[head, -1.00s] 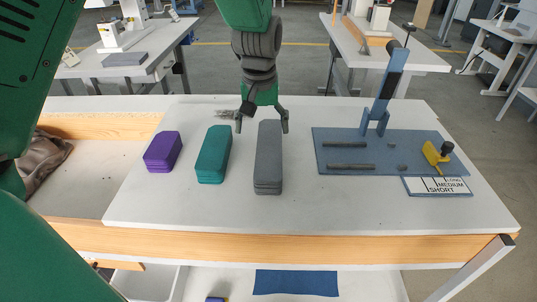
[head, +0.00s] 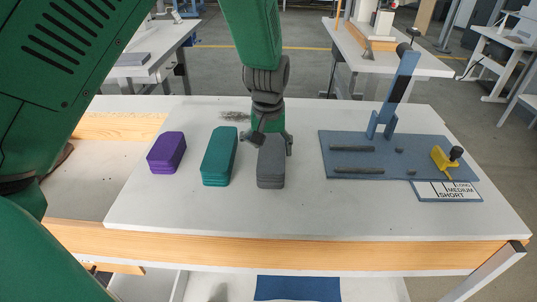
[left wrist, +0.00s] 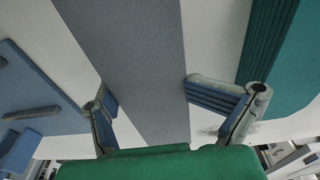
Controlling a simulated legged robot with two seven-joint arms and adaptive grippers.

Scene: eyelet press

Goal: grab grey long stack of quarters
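The long grey stack (head: 271,172) lies on the white table, right of the teal stack. My left gripper (head: 267,141) is over its far part, pointing down, with one finger on each side. In the left wrist view the grey stack (left wrist: 135,50) runs between the two spread fingers (left wrist: 152,97). The fingers are open around it; the pads look close to its sides, and I cannot tell whether they touch. The far end of the stack is hidden by the gripper in the head view. My right gripper is not in view.
The teal stack (head: 218,160) and the shorter purple stack (head: 166,153) stand to the left. A blue-grey board (head: 350,160) with an upright lever press (head: 394,92), dark rods and a yellow clamp (head: 440,157) is to the right. The table front is clear.

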